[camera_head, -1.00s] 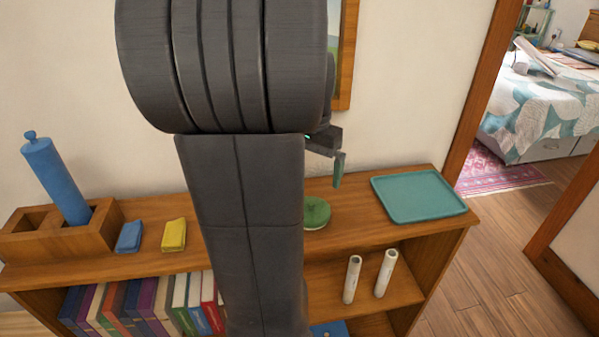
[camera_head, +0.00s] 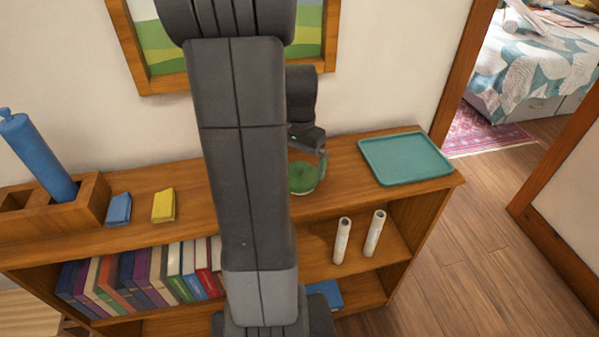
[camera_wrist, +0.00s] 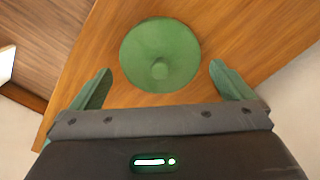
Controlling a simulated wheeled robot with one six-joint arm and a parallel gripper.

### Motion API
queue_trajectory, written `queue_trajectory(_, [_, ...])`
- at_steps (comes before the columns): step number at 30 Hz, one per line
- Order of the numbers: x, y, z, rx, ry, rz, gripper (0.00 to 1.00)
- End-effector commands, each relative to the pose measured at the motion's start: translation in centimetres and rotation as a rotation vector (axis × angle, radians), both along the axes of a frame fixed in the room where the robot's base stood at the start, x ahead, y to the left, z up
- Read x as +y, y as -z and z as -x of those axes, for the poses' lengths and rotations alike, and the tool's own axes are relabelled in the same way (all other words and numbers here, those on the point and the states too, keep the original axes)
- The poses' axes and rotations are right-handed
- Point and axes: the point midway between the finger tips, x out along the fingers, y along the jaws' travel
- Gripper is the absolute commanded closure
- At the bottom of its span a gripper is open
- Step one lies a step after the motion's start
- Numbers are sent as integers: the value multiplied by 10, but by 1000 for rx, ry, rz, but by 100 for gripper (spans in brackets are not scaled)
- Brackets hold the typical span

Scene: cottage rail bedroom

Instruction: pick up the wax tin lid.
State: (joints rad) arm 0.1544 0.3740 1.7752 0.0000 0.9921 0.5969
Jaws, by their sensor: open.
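The wax tin lid appears as a round green disc with a small knob, lying on the wooden shelf top; in the head view the green lid (camera_head: 303,177) is partly hidden behind my arm. In the wrist view the lid (camera_wrist: 160,55) sits ahead of and between the two fingers, knob toward me. My gripper (camera_wrist: 160,85) is open and empty, with one green finger to each side of the lid. In the head view my gripper (camera_head: 322,165) is close above the lid's right side. I cannot tell whether any finger touches it.
A teal tray (camera_head: 405,158) lies to the right on the shelf top (camera_head: 262,205). A yellow block (camera_head: 163,205), a blue block (camera_head: 118,209) and a wooden holder (camera_head: 90,205) with a blue cylinder (camera_head: 40,158) stand left. Books (camera_head: 150,280) and two white rolls (camera_head: 342,241) are below.

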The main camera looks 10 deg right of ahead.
Motion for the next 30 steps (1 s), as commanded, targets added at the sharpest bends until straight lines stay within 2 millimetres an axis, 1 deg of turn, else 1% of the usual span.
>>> queue_trajectory(3, [0,16,0,4,0,-1,0])
queue_trajectory(6, [0,23,0,2,0,-1,0])
queue_trajectory(13, [0,25,0,0,0,0,0])
queue_trajectory(14, [0,25,0,0,0,0,2])
queue_trajectory(15, [0,25,0,0,0,0,10])
queue_trajectory(18, [0,24,0,0,0,0,27])
queue_trajectory(26, [0,23,0,-1,0,1,27])
queue_trajectory(29, [0,15,-1,-4,0,1,27])
queue_trajectory(30, [0,9,-1,-4,0,1,27])
